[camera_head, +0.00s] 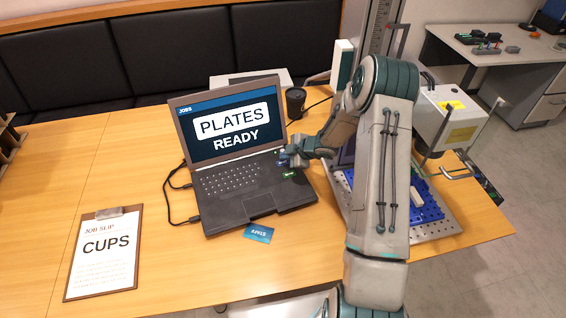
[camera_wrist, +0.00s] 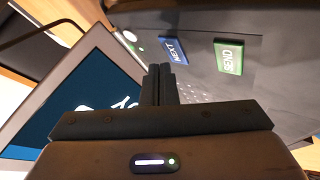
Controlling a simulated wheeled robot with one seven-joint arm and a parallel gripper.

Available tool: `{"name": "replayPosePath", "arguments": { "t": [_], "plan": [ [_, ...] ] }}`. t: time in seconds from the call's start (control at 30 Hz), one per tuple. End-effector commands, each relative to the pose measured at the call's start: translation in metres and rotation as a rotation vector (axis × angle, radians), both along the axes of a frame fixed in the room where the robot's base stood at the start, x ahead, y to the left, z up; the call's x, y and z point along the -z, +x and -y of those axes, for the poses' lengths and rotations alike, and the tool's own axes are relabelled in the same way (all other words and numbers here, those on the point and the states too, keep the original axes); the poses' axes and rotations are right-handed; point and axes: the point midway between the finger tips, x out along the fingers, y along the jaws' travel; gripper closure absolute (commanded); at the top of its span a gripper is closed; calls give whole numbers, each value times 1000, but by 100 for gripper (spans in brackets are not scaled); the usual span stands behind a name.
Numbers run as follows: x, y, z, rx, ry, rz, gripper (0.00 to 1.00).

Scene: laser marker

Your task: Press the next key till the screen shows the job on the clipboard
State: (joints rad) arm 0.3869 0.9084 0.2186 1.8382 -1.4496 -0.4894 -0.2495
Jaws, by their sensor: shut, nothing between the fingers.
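The laptop screen (camera_head: 228,122) shows PLATES and READY under a JOBS header; part of the screen also shows in the wrist view (camera_wrist: 85,100). The clipboard (camera_head: 104,252) lies on the table at the left, and its job slip reads CUPS. The blue NEXT key (camera_wrist: 173,51) and the green SEND key (camera_wrist: 229,57) are on the laptop deck in the wrist view. The SEND key also shows in the head view (camera_head: 289,174). My gripper (camera_head: 284,160) is shut and empty, over the right side of the deck. In the wrist view its fingertips (camera_wrist: 159,72) appear just below the NEXT key; contact cannot be told.
A blue card (camera_head: 258,233) lies in front of the laptop. A black cup (camera_head: 295,102) stands behind its right side. A blue perforated plate (camera_head: 428,206) and a white laser head (camera_head: 450,118) are at the right. Cables run left of the laptop.

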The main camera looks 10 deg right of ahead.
Motion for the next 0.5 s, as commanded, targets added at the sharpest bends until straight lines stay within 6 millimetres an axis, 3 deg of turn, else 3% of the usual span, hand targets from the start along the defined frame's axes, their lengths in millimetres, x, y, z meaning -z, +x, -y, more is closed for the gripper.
{"name": "replayPosePath", "arguments": {
  "t": [0.5],
  "plan": [
    [9, 0, 0, -1, -1, 0, 100]
  ]
}}
